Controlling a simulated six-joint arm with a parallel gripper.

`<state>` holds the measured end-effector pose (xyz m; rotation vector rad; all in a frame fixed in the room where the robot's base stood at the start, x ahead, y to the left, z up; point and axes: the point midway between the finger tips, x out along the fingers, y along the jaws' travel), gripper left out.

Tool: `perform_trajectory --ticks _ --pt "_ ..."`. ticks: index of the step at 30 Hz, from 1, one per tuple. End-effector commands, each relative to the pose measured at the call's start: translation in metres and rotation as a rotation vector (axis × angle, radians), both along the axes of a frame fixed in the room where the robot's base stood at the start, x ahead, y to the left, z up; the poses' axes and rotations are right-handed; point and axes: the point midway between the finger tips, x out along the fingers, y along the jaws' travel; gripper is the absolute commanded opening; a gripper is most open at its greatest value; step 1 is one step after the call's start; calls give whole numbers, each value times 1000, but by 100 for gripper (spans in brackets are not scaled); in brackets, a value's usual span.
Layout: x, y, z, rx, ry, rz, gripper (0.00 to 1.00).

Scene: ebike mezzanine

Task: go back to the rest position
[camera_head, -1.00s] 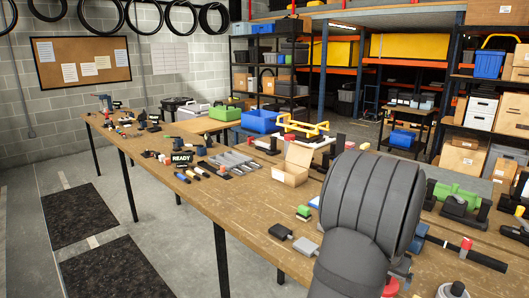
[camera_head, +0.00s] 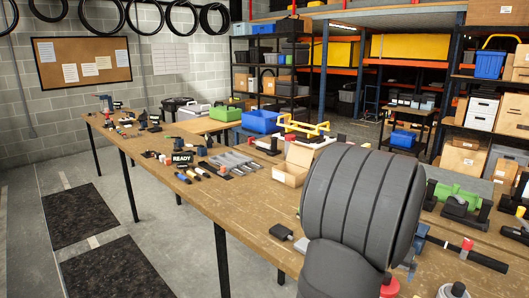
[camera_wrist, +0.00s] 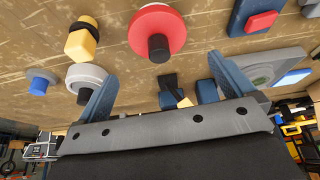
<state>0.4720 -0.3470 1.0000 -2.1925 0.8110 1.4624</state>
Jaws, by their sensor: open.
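My gripper (camera_wrist: 162,72) shows in the wrist view as two blue fingers, spread wide apart on a grey mount. The fingers hold nothing. A black part and a small blue part lie beyond the gap, apart from the fingers as far as I can tell. In the head view my large grey arm link covers the front right of the wooden workbench (camera_head: 240,205) and hides the gripper.

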Motion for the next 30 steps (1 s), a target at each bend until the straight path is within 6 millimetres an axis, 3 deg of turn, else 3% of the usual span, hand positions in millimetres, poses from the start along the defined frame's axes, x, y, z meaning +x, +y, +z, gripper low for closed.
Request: perform_trajectory --ticks 11,12,15,30 --pt "-21 18 68 -1 -3 2 99" --pt "-18 16 53 5 5 1 99" --pt "-12 10 34 5 4 0 99" --pt "14 -13 -49 2 3 -1 99"
